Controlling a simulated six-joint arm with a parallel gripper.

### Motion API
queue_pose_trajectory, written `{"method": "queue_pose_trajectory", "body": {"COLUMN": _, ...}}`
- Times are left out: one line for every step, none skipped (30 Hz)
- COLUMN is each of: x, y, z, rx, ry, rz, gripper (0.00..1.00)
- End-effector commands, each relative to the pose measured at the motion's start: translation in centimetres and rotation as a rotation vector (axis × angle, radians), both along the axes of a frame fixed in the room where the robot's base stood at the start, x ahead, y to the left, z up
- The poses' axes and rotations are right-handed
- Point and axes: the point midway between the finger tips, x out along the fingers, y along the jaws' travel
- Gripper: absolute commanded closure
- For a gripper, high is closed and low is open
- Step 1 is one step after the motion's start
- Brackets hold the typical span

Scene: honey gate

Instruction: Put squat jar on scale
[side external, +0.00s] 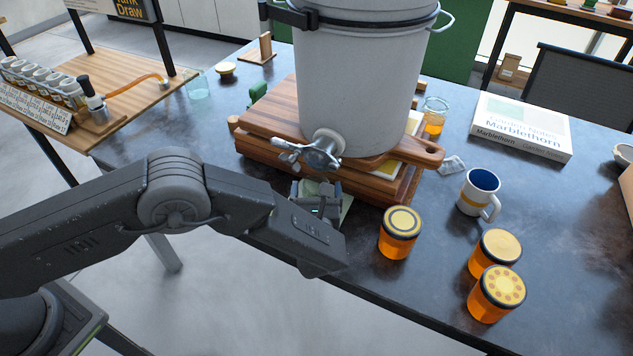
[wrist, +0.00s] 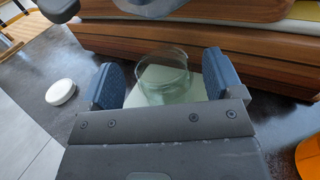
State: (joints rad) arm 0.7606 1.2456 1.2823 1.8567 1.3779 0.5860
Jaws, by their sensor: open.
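A clear, empty squat glass jar (wrist: 163,78) shows between the fingers of my gripper in the wrist view. My gripper (wrist: 154,84) is open, with one blue finger pad on each side of the jar. A pale flat plate (wrist: 216,78), which looks like the scale, lies under and behind the jar. The jar appears to stand on it, though its base is hidden by my gripper. In the side view my gripper (side external: 318,206) is low below the bucket's tap, and hides most of the plate (side external: 347,204).
A white bucket (side external: 352,85) with a metal tap (side external: 322,150) stands on stacked wooden boards (side external: 262,125) just behind. A honey jar (side external: 400,233) is close on the right, with two more and a mug (side external: 478,193) beyond. A white lid (wrist: 60,92) lies left in the wrist view.

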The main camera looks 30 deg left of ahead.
Motion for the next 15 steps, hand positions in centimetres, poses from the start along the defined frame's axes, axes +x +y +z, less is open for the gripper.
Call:
{"method": "queue_pose_trajectory", "body": {"x": -1.0, "y": -0.7, "z": 0.0, "rx": 0.0, "ry": 0.0, "rz": -0.004, "gripper": 0.14}}
{"method": "queue_pose_trajectory", "body": {"x": -1.7, "y": -1.0, "z": 0.0, "rx": 0.001, "ry": 0.0, "rz": -0.005, "gripper": 0.14}}
{"method": "queue_pose_trajectory", "body": {"x": -2.5, "y": -1.4, "z": 0.0, "rx": 0.001, "ry": 0.002, "rz": -0.004, "gripper": 0.14}}
{"method": "queue_pose_trajectory", "body": {"x": -3.0, "y": -1.6, "z": 0.0, "rx": 0.002, "ry": 0.001, "rz": -0.004, "gripper": 0.14}}
{"method": "queue_pose_trajectory", "body": {"x": -3.6, "y": -2.0, "z": 0.0, "rx": 0.001, "ry": 0.0, "rz": -0.005, "gripper": 0.14}}
{"method": "queue_pose_trajectory", "body": {"x": -4.3, "y": -2.3, "z": 0.0, "rx": 0.001, "ry": 0.0, "rz": -0.004, "gripper": 0.14}}
{"method": "queue_pose_trajectory", "body": {"x": -4.8, "y": -2.6, "z": 0.0, "rx": 0.0, "ry": 0.0, "rz": -0.004, "gripper": 0.14}}
{"method": "queue_pose_trajectory", "body": {"x": -5.3, "y": -2.8, "z": 0.0, "rx": 0.0, "ry": 0.0, "rz": -0.004, "gripper": 0.14}}
{"method": "queue_pose_trajectory", "body": {"x": -5.9, "y": -3.1, "z": 0.0, "rx": 0.001, "ry": 0.0, "rz": -0.003, "gripper": 0.14}}
{"method": "queue_pose_trajectory", "body": {"x": -6.3, "y": -3.3, "z": 0.0, "rx": 0.001, "ry": 0.0, "rz": -0.003, "gripper": 0.14}}
{"method": "queue_pose_trajectory", "body": {"x": -6.6, "y": -3.4, "z": 0.0, "rx": 0.0, "ry": 0.0, "rz": -0.002, "gripper": 0.14}}
{"method": "queue_pose_trajectory", "body": {"x": -7.0, "y": -3.6, "z": 0.0, "rx": 0.0, "ry": 0.0, "rz": -0.002, "gripper": 0.14}}
{"method": "queue_pose_trajectory", "body": {"x": -7.3, "y": -3.8, "z": 0.0, "rx": 0.0, "ry": 0.0, "rz": -0.002, "gripper": 0.14}}
{"method": "queue_pose_trajectory", "body": {"x": -7.5, "y": -3.9, "z": 0.0, "rx": 0.0, "ry": 0.0, "rz": -0.001, "gripper": 0.14}}
{"method": "queue_pose_trajectory", "body": {"x": -7.7, "y": -3.9, "z": 0.0, "rx": 0.0, "ry": 0.0, "rz": 0.0, "gripper": 0.14}}
